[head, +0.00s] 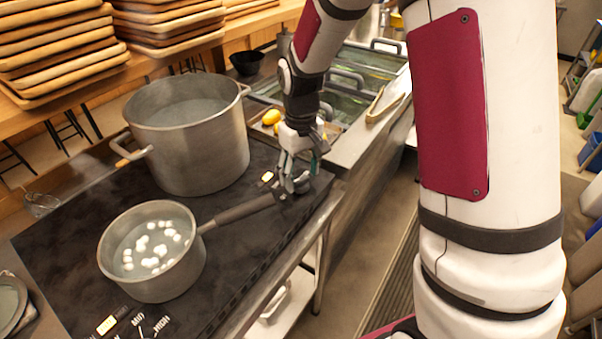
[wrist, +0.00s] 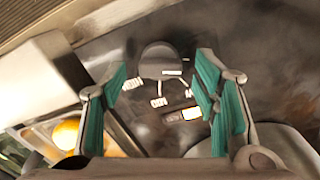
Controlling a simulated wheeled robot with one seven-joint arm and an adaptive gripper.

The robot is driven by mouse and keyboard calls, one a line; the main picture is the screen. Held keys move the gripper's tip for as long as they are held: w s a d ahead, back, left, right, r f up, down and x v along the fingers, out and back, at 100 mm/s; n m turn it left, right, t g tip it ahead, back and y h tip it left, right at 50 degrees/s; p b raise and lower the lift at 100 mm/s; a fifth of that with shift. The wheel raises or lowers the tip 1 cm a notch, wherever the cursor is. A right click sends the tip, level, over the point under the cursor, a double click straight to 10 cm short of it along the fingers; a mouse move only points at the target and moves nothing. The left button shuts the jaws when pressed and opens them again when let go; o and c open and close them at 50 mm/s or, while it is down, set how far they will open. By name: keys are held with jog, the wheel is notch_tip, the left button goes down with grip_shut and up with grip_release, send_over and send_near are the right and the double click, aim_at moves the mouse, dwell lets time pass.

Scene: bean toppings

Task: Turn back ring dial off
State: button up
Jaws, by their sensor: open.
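The back ring dial (wrist: 158,60) is a dark rounded knob in the wrist view, with a small white mark on its edge. White setting labels (wrist: 158,102) and a lit yellow-white indicator (wrist: 190,114) lie beside it on the dark stove top. My gripper (head: 295,186) is open above the stove's back right corner in the head view. Its teal-padded fingers stand on either side of the dial in the wrist view, with nothing held.
A large pot (head: 190,150) stands at the back of the stove. A saucepan (head: 150,270) with white pieces stands in front, its handle reaching close to my gripper. Another lit indicator (head: 106,325) shows at the front edge. A counter with food trays lies behind the gripper.

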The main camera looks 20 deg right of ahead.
aim_at(301, 178)
notch_tip(301, 178, up, 12)
jog(key=shift+f, duration=0.25)
dwell(0.5)
